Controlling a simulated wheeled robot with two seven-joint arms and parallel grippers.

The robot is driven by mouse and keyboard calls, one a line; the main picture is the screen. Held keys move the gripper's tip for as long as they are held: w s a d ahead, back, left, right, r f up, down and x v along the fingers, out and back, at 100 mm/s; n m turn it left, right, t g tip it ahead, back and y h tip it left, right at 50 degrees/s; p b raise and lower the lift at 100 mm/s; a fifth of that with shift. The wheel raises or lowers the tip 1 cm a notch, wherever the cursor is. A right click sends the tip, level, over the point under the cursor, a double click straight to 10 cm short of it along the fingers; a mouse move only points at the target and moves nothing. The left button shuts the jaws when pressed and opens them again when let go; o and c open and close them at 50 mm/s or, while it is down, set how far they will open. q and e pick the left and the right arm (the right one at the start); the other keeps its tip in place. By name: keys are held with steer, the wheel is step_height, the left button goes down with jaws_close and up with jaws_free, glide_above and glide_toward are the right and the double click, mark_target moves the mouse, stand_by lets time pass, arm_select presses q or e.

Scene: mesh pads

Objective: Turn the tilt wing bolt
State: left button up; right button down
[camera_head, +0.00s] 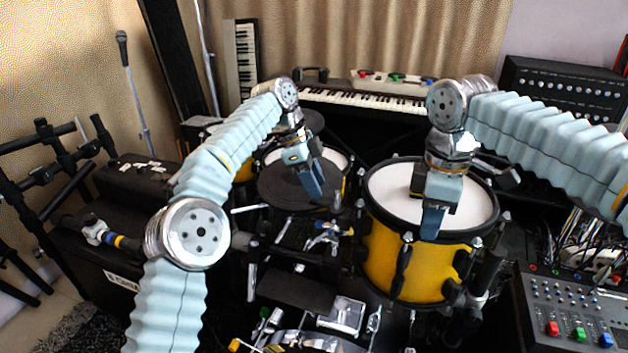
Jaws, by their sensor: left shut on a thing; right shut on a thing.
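My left gripper (318,192) has narrow blue fingers that point down over the near right edge of a dark round pad (283,189). It is shut, and what it holds is hidden behind its fingers. My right gripper (433,226) points down at the near rim of a yellow drum with a white mesh head (390,190). It is shut, apparently on that rim. I cannot make out the tilt wing bolt for certain. Small silver and blue fittings (328,237) show on the stand between the two drums, below my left gripper.
A keyboard (365,99) lies behind the drums. A mixer (572,317) stands at the lower right, with cables behind it. A black amplifier (560,88) is at the back right. Black stand tubes (70,185) and a microphone stand (137,95) are on the left. Space between the drums is tight.

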arm_select(q)
steer(key=shift+r, duration=0.1)
stand_by(0.3)
steer(key=o, duration=1.1)
steer(key=shift+c, duration=0.2)
